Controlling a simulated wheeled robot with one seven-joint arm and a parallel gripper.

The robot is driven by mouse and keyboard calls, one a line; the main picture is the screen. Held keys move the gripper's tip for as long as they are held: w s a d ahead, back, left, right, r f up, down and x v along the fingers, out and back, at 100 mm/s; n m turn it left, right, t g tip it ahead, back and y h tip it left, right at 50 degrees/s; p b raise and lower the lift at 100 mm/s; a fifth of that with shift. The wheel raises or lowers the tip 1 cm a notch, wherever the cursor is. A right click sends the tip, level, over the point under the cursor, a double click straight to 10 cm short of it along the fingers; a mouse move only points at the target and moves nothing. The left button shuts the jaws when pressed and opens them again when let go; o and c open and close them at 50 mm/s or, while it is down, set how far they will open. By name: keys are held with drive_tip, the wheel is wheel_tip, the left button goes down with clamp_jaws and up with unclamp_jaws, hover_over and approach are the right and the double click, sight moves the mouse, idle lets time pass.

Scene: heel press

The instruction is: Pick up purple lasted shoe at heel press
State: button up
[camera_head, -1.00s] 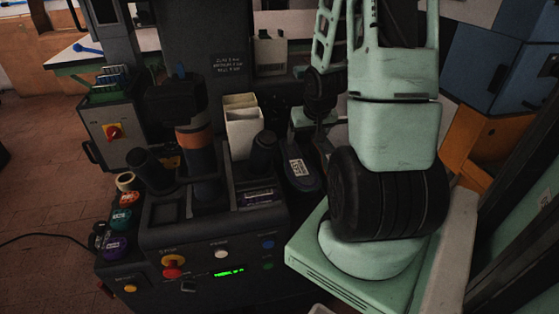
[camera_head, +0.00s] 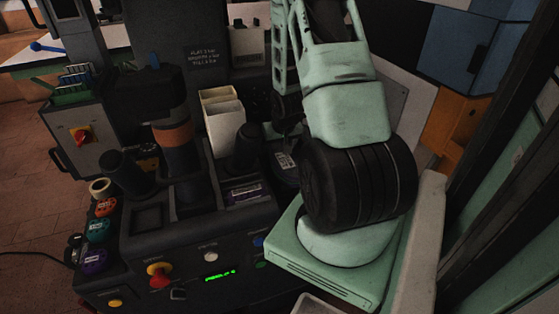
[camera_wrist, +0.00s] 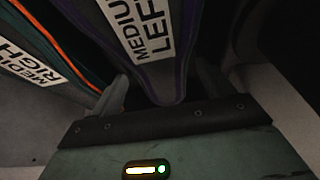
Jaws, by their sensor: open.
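A dark shoe with a purple edge and a white label (camera_head: 285,164) lies right of the press, partly hidden by my arm in the head view. In the wrist view, a purple-edged dark shoe (camera_wrist: 167,82) shows a label reading "MEDIUM LEFT". My gripper (camera_wrist: 162,88) is open, with one finger on each side of this shoe's narrow end. I cannot tell whether the fingers touch it. A second shoe with teal and orange edging (camera_wrist: 65,40), labelled "MEDIUM RIGHT", lies to the left. In the head view my gripper is mostly hidden behind my arm.
The dark heel press (camera_head: 170,215) has posts, a lit green display and a red knob (camera_head: 159,276). An orange cabinet (camera_head: 462,115) stands right.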

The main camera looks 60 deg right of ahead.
drive_tip(key=x, duration=0.5)
drive_tip(key=shift+s+f+b, duration=0.1)
drive_tip(key=shift+f+b, duration=0.2)
drive_tip(key=shift+f, duration=0.15)
drive_tip(key=c, duration=1.3)
